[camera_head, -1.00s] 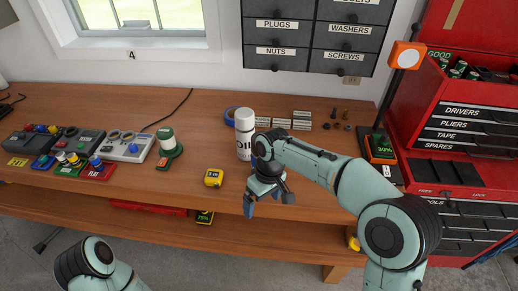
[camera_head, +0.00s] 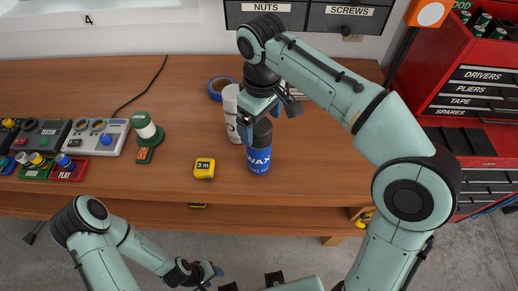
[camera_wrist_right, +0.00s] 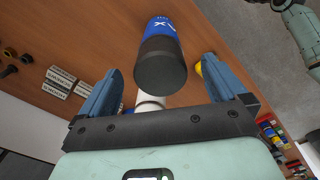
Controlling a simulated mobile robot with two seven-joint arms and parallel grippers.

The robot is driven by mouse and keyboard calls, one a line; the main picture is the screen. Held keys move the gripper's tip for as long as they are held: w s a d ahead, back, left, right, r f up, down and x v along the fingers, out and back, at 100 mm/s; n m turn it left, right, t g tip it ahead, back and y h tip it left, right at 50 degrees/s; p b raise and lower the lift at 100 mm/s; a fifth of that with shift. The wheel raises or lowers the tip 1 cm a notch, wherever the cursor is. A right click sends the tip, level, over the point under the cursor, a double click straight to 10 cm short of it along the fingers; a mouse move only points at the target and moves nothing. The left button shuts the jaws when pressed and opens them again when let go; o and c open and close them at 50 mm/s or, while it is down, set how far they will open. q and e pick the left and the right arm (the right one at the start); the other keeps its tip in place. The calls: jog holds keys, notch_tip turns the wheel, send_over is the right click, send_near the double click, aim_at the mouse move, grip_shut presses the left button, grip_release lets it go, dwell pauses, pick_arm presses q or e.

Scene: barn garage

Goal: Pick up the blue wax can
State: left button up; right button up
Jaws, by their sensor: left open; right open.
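The blue wax can (camera_head: 259,160), with a dark lid, stands upright on the wooden workbench (camera_head: 300,180). My right gripper (camera_head: 270,112) is open over the can's top and hides part of its lid. In the right wrist view, the can (camera_wrist_right: 163,28) shows lid-first between the two blue fingers of the gripper (camera_wrist_right: 160,72), with a gap on each side. How far the fingertips reach down beside the lid is hard to tell. My left gripper (camera_head: 214,272) is open and empty, low in front of the bench.
A white can (camera_head: 232,115) stands just behind and left of the wax can. A blue tape roll (camera_head: 220,88), a yellow tape measure (camera_head: 204,168) and a green-and-white device (camera_head: 146,128) are to the left. The bench right of the can is clear.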

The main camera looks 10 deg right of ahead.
aim_at(259, 148)
jog(key=shift+f, duration=0.7)
jog(key=shift+w+f, duration=0.35)
jog(key=shift+f, duration=0.15)
jog(key=f, duration=0.1)
jog(key=f+b, duration=0.1)
jog(key=f, duration=0.2)
jog(key=shift+a+f, duration=0.25)
jog(key=shift+f, duration=0.05)
jog(key=c, duration=1.3)
pick_arm(q)
jog(key=shift+s+f, duration=0.2)
jog(key=shift+f, duration=0.3)
jog(key=shift+s+f, duration=0.2)
jog(key=shift+f, duration=0.25)
pick_arm(e)
jog(key=shift+c, duration=1)
jog(key=shift+r, duration=0.15)
